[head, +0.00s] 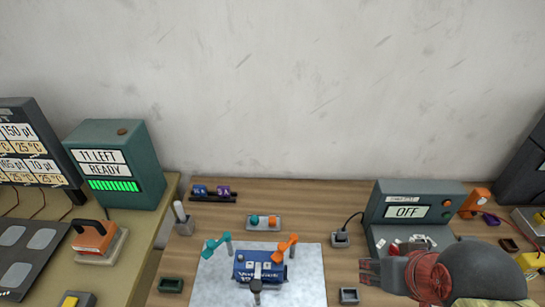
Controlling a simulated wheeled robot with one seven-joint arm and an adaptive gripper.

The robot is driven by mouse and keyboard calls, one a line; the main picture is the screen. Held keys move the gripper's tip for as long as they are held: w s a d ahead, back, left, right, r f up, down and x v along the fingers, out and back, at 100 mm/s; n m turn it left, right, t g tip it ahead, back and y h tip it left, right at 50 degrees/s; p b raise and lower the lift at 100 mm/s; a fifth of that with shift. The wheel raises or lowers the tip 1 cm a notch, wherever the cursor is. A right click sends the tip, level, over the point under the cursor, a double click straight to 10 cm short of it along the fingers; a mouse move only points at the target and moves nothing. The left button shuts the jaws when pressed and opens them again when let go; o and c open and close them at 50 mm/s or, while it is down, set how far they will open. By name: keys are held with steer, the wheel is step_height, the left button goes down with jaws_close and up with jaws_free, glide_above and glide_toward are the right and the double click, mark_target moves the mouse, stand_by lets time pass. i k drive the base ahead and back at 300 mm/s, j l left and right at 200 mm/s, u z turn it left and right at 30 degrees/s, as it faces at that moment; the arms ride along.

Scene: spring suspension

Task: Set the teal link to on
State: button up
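A teal link (216,243) stands tilted beside a short grey post at the left of the pale mat (212,285). A matching orange link (287,247) stands at the mat's right, beside another grey post. Between them sits a blue block (258,268) with pale print and small parts on top. A grey box (425,203) at the back right has a display reading OFF. My gripper (368,273) is at the lower right, pointing left, in front of that box and apart from the teal link. It is too small and dark to tell whether its fingers are open.
A small tray (278,229) holds a teal and an orange round piece behind the mat. A dark rack (213,197) stands farther back. A grey block with a cable (340,239) and a small grey bin (349,296) lie between mat and gripper. A green bin (171,285) is left.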

mark_target(212, 244)
steer(key=u, duration=1.35)
